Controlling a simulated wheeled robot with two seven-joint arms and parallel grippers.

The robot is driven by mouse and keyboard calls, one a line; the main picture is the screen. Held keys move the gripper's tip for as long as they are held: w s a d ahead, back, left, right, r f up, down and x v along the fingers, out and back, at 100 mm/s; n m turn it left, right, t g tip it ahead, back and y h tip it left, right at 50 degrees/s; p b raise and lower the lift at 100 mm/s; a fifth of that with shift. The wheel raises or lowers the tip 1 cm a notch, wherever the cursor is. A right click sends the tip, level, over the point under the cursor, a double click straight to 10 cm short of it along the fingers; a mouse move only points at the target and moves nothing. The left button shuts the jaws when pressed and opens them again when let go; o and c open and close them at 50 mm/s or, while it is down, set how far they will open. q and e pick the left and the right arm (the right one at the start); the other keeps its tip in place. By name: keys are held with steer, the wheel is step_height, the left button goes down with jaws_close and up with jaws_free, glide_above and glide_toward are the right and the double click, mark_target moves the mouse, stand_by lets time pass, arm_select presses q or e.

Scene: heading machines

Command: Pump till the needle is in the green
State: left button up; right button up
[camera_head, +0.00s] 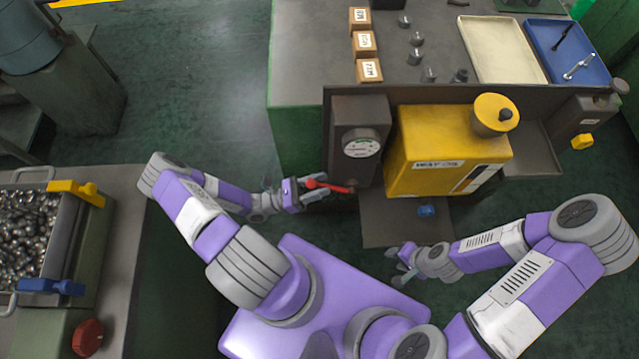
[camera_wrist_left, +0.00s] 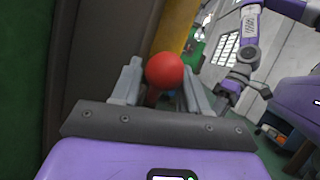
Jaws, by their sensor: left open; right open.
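The gauge (camera_head: 361,143) has a white round face on the front of a dark grey housing; its needle and green zone are too small to read. A red pump lever (camera_head: 335,187) with a round knob juts left from below the gauge. My left gripper (camera_head: 318,190) is open around the lever, and the red knob (camera_wrist_left: 165,70) sits between its two fingers in the left wrist view. I cannot tell whether the fingers touch it. My right gripper (camera_head: 398,264) is open and empty, below and right of the lever, near the machine's lower grey plate (camera_head: 385,225).
A yellow "WAY OIL" tank (camera_head: 430,150) with a round cap stands right of the gauge. Behind are wooden blocks (camera_head: 364,42), metal parts, a cream tray (camera_head: 490,50) and a blue tray (camera_head: 555,40). A bin of metal parts (camera_head: 30,225) is at the left. Open floor lies left of the machine.

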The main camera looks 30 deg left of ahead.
mark_target(335, 187)
arm_select(q)
steer(key=shift+w+d+r, duration=0.1)
steer(key=shift+w+d, duration=0.05)
steer(key=shift+c, duration=0.2)
jaws_close()
steer(key=shift+d+r+p, duration=0.1)
steer(key=shift+r+p, duration=0.3)
steer(key=shift+p, duration=0.35)
steer(key=d+r+g+y+p, duration=0.1)
steer(key=p, duration=0.4)
steer(key=w+d+r+g+y+p, duration=0.1)
steer(key=y+p, duration=0.1)
steer(key=p, duration=0.3)
steer(key=w+d+r+m+g+y+p, duration=0.1)
steer(key=r+p, duration=0.1)
steer(key=p, duration=0.2)
steer(key=shift+w+d+g+y+p, duration=0.2)
steer(key=shift+d+g+y+p, duration=0.1)
steer(key=shift+g+p, duration=0.1)
steer(key=shift+w+d+g+y+p, duration=0.25)
steer(key=shift+d+g+y+p, duration=0.05)
steer(key=shift+p, duration=0.7)
